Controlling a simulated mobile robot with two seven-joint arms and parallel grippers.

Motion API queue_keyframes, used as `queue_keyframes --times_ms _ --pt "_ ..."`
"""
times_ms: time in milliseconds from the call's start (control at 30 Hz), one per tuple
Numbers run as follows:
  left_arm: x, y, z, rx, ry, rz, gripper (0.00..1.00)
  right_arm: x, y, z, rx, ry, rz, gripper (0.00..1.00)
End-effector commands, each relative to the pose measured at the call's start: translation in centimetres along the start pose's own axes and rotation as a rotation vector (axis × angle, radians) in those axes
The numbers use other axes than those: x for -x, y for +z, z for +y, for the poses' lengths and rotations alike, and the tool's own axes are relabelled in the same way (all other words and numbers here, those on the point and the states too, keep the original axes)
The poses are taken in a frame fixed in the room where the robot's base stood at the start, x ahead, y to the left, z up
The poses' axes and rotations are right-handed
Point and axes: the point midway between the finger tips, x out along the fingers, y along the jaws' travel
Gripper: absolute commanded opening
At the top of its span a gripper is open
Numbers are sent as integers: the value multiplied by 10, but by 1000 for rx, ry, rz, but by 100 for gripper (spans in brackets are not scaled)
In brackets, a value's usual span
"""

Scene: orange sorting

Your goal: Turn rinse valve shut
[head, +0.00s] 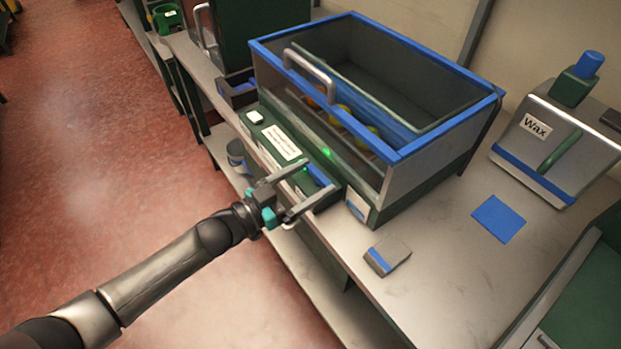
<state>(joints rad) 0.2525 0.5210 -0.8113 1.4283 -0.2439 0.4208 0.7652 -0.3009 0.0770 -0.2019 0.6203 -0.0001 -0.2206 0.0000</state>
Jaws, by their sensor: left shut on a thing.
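The rinse machine (287,90) is an open-topped bin with blue rims and a dark green base, standing on the metal bench. A blue valve handle (319,174) shows at the front of its base, below a green light. My left gripper (318,176) reaches in from the left with its two fingers on either side of this handle and is shut on it. The fingers hide part of the handle, and its exact turn angle is hard to tell. My right gripper is not in view.
Several oranges (341,112) lie inside the bin behind its clear front. A grey and blue block (387,256) and a blue pad (498,218) lie on the bench. A wax unit (556,140) stands at the right. The red floor (110,120) at the left is clear.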

Motion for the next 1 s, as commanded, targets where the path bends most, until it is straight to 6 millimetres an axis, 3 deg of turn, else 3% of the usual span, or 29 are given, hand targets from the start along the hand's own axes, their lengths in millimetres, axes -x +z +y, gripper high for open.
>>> queue_keyframes --times_ms 567,600,700,1000 --pt "0 0 -2 0 41 0 34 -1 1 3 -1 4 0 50" --pt "0 0 -2 0 41 0 91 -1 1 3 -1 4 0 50" --pt "0 0 -2 0 41 0 100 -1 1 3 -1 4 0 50" --pt "4 0 -1 0 40 -1 100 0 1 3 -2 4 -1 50"
